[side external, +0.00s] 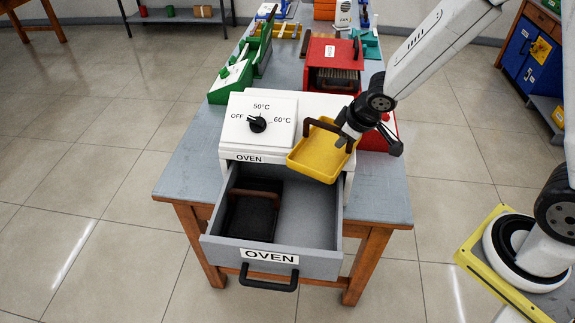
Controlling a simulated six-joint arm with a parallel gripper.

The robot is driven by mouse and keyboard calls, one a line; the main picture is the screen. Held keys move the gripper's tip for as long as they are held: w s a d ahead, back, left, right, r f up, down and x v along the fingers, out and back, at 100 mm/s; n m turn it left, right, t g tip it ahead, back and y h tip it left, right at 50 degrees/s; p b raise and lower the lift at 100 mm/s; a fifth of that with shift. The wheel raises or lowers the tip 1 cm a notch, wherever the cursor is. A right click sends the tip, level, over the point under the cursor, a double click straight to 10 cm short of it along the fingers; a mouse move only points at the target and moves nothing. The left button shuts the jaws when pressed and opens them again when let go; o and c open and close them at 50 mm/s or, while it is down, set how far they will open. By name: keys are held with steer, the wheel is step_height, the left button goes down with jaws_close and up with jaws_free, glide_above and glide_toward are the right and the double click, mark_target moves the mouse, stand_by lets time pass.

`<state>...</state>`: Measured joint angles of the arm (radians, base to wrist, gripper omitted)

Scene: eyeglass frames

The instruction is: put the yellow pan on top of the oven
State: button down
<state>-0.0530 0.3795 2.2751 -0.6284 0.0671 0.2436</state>
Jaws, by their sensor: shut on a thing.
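The yellow pan (318,160) is a shallow rectangular tray with a brown arched handle. My gripper (345,137) is shut on the handle, and the pan hangs tilted at the oven's front right. The white oven (238,148) has a dial with OFF, 50°C and 60°C marks on its top. The pan covers part of the oven's top and front right corner. Whether the pan touches the oven cannot be told. The oven's grey drawer (315,212) is pulled open towards the front, below the pan.
A dark pan (250,218) with a brown handle lies in the left of the drawer. A red box-like device (333,52) stands behind the oven, with a green device (232,80) at its left. The dial panel occupies the oven top's left part.

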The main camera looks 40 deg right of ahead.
stand_by(0.4)
steer(key=c, duration=0.6)
jaws_free()
steer(key=shift+f, duration=0.1)
steer(key=shift+v, duration=6.1)
steer(key=s+f+m, duration=0.1)
steer(key=s+f, duration=0.1)
steer(key=s+d+f+m+g, duration=0.1)
steer(key=s+f+m, duration=0.1)
steer(key=s+f+m+g, duration=0.1)
steer(key=s+f+m, duration=0.1)
steer(key=s+f, duration=0.1)
steer(key=shift+d, duration=0.3)
